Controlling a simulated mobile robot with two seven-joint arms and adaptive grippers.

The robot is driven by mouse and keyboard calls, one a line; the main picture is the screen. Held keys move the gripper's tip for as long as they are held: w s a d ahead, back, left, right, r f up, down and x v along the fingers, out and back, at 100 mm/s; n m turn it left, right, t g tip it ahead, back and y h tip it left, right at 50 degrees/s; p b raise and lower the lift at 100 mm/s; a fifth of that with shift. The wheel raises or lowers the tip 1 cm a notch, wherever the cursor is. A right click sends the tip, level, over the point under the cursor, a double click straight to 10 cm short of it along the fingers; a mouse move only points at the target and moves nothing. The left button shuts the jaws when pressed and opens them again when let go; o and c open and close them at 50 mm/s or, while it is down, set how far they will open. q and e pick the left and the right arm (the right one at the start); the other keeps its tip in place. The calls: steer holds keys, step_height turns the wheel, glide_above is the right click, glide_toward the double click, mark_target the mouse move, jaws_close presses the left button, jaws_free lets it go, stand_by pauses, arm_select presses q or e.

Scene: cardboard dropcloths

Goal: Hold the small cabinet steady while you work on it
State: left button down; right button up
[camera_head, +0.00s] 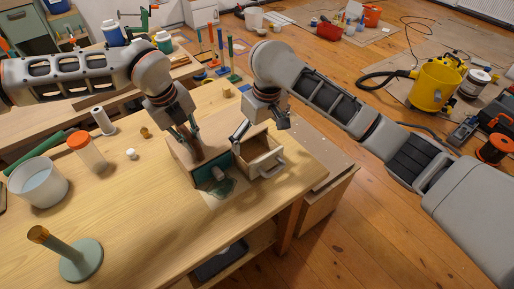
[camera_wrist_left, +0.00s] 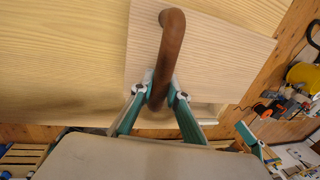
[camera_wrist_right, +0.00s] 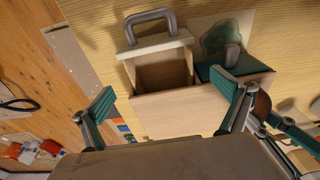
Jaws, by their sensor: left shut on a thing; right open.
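The small wooden cabinet (camera_head: 180,155) stands on the workbench. Its right drawer (camera_head: 262,152) is pulled out, and in the right wrist view this drawer (camera_wrist_right: 160,68) looks empty, with a grey bar handle (camera_wrist_right: 150,20) on its front. The left front is teal with a grey knob (camera_head: 218,173). A brown curved handle (camera_wrist_left: 172,45) rises from the cabinet top (camera_wrist_left: 215,50). My left gripper (camera_wrist_left: 157,95) is shut on this brown handle. My right gripper (camera_head: 243,132) is open and empty above the cabinet by the drawer; its fingers spread wide in the right wrist view.
A sheet with a teal patch (camera_head: 220,190) lies before the cabinet. A white bucket (camera_head: 38,182), an orange-lidded jar (camera_head: 87,153), a white cylinder (camera_head: 103,121) and a green post on a round base (camera_head: 80,258) stand left. A yellow vacuum (camera_head: 435,85) is on the floor.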

mark_target(260, 155)
steer(key=f, duration=0.7)
steer(key=shift+w+a+f, duration=0.1)
steer(key=shift+w+a, duration=0.25)
steer(key=shift+w, duration=0.05)
steer(key=c, duration=1.1)
steer(key=shift+s+d, duration=0.6)
steer(key=shift+s, duration=0.15)
steer(key=o, duration=1.1)
step_height(260, 155, up, 7)
